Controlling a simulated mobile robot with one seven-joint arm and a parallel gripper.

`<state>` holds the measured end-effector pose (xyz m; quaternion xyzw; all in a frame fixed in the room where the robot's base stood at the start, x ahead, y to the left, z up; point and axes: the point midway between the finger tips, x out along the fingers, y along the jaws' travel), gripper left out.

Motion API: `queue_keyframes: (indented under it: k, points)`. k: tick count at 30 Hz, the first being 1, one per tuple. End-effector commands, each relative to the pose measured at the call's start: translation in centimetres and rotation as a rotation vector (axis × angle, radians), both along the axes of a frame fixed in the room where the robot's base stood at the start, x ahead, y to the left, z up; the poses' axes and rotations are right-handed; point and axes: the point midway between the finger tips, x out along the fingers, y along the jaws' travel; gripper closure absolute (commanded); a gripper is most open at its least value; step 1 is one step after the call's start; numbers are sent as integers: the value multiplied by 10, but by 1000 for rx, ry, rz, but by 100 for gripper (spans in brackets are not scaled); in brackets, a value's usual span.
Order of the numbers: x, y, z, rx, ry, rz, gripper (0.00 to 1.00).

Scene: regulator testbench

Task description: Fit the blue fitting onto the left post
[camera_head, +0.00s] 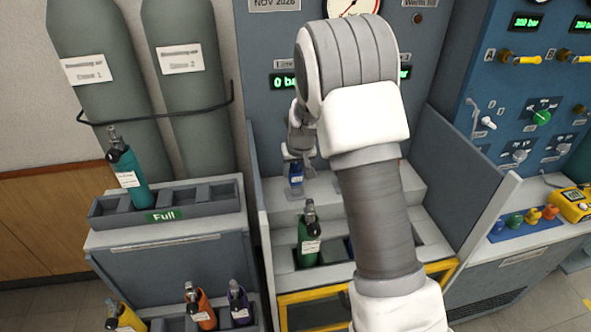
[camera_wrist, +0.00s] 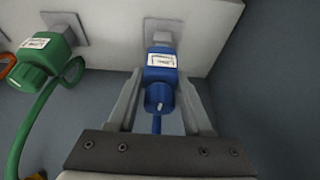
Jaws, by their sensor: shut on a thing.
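The blue fitting (camera_wrist: 160,68) is a small block with a white label, held between the two fingers of my gripper (camera_wrist: 160,90) in the wrist view. A blue hose runs from its near end. Its far end lies in line with a grey post (camera_wrist: 160,32) on a pale surface and appears to meet it; I cannot tell how far it is seated. In the head view the blue fitting (camera_head: 295,172) shows just below my gripper (camera_head: 299,160), above the pale bench step. My arm hides much of the bench to the right.
A green fitting (camera_wrist: 48,52) with a green hose sits beside the blue one at another grey mount. In the head view, a green bottle (camera_head: 309,240) stands in the bench's front rack. Side panels (camera_head: 468,205) wall the bench. A teal bottle (camera_head: 128,178) stands at left.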

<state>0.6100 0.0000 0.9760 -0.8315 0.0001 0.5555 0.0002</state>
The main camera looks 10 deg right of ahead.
Motion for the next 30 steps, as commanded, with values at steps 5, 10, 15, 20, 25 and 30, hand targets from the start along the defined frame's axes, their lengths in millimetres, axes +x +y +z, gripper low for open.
queue_keyframes:
  k: [5, 10, 15, 20, 25, 30]
  points:
    - [0, 0, -3, 0, -2, 0, 100]
    - [0, 0, -6, 0, -2, 0, 100]
    - [0, 0, -9, 0, -2, 0, 100]
    - [0, 0, -11, 0, -2, 0, 100]
    - [0, 0, -14, 0, -2, 0, 100]
    - [0, 0, -14, 0, -1, 0, 30]
